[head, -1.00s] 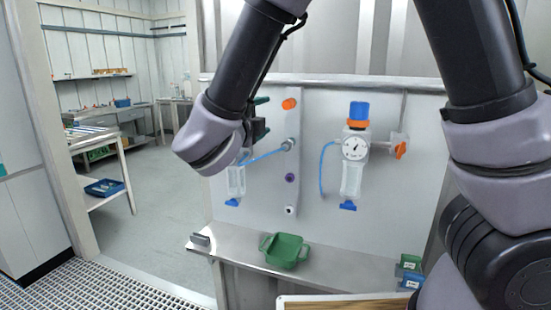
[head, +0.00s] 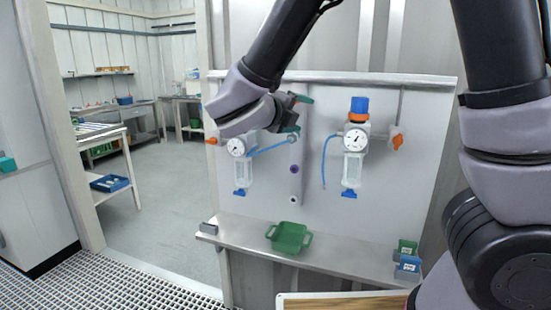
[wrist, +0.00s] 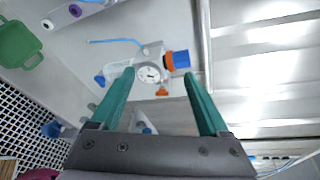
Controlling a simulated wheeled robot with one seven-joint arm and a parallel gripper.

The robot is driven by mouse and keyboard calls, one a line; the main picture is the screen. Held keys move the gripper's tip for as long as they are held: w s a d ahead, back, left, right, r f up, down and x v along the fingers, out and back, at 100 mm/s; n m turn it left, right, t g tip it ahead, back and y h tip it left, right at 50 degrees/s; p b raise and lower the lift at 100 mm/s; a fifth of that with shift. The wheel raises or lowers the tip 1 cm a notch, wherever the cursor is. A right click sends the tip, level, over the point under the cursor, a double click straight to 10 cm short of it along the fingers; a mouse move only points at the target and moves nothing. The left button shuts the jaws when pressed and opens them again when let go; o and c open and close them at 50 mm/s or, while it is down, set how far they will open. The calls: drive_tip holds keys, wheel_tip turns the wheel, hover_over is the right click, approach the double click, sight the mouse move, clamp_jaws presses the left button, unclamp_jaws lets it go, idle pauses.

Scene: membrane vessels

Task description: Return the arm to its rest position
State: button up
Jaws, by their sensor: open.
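My arm reaches in from the top of the head view and bends at a grey elbow-like joint. My gripper (head: 300,113) is at its end, in front of the upper left part of the wall panel (head: 425,110). Its teal fingers are apart with nothing between them. In the wrist view my gripper (wrist: 159,76) is also open and empty. The right vessel (head: 353,160), with a blue cap and a gauge, shows whole; it also shows in the wrist view (wrist: 148,72), beyond the fingers. The left vessel (head: 242,172) is partly hidden behind my arm.
A steel shelf (head: 345,258) runs below the panel. It bears a green tray (head: 288,237) and, at right, small green (head: 407,248) and blue (head: 408,265) bins. A wooden board edge (head: 345,301) is at the bottom. Open floor (head: 165,220) lies at left.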

drive_tip(key=s+d+f+m+g+y, duration=0.1)
drive_tip(key=s+d+m+g, duration=0.3)
drive_tip(key=d+m, duration=0.55)
drive_tip(key=s+d+f+m+g+y, duration=0.1)
drive_tip(key=s+d+m+g, duration=0.2)
drive_tip(key=d+m+g, duration=0.5)
drive_tip(key=s+r+m+t+y, duration=0.2)
drive_tip(key=r+m+t+y, duration=0.1)
drive_tip(key=m, duration=1.2)
drive_tip(key=s+d+r+m+t+y, duration=0.1)
drive_tip(key=s+r+m+t+y, duration=0.2)
drive_tip(key=m, duration=1.2)
drive_tip(key=r+y, duration=0.1)
drive_tip(key=y, duration=0.1)
drive_tip(key=shift+s+d+y, duration=0.25)
drive_tip(key=shift+s+y, duration=0.1)
drive_tip(key=shift+y, duration=0.05)
